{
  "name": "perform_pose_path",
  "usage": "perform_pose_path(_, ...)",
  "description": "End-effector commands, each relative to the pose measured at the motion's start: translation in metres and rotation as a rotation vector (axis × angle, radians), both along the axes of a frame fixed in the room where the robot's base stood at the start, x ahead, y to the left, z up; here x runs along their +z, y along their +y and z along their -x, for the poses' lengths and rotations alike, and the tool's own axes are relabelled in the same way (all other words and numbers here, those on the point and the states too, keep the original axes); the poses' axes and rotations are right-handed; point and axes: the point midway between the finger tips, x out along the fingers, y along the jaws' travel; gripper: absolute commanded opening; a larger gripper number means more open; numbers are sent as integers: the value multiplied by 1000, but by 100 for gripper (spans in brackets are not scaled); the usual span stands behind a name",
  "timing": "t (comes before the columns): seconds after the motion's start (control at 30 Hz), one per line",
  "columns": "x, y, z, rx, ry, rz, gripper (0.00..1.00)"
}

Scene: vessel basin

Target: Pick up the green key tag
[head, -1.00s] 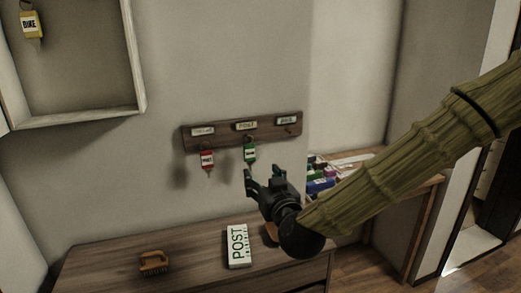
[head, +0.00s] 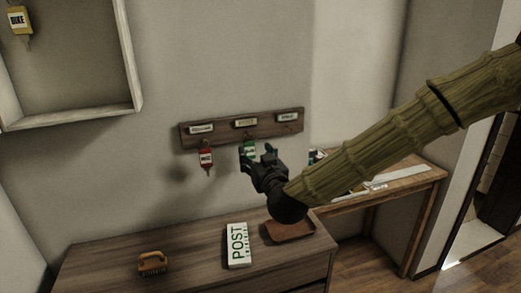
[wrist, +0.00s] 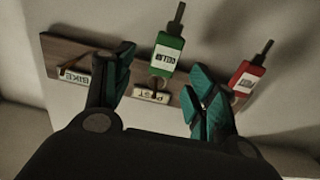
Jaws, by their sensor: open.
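The green key tag (head: 245,151) hangs from the middle peg of the wooden key rack (head: 220,132), under a pale label. In the head view my gripper (head: 257,155) is at the tag and partly covers it. In the wrist view the green tag (wrist: 166,54) shows between and beyond the two spread fingers of my gripper (wrist: 162,62). The gripper is open and holds nothing. I cannot tell whether a finger touches the tag.
A red key tag (head: 205,158) hangs left of the green one, close by. A yellow tag (head: 19,20) hangs in the wall box (head: 130,60). Below are a POST sign (head: 238,245), a brush (head: 153,263) and a brown tray (head: 290,231) on the cabinet (head: 195,262).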

Motion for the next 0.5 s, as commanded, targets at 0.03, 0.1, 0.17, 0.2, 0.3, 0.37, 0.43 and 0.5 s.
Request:
perform_pose_path(0.03,1,1,-4,0,1,-1,57)
perform_pose_path(0.1,1,4,-11,0,3,-1,57)
perform_pose_path(0.17,0,7,-16,1,4,-1,57)
perform_pose_path(0.2,0,9,-20,1,3,0,57)
perform_pose_path(0.3,-1,14,-28,2,2,0,57)
perform_pose_path(0.37,-1,16,-35,1,1,-1,57)
perform_pose_path(0.43,-2,17,-40,1,1,-1,57)
perform_pose_path(0.5,-1,18,-44,0,1,-1,57)
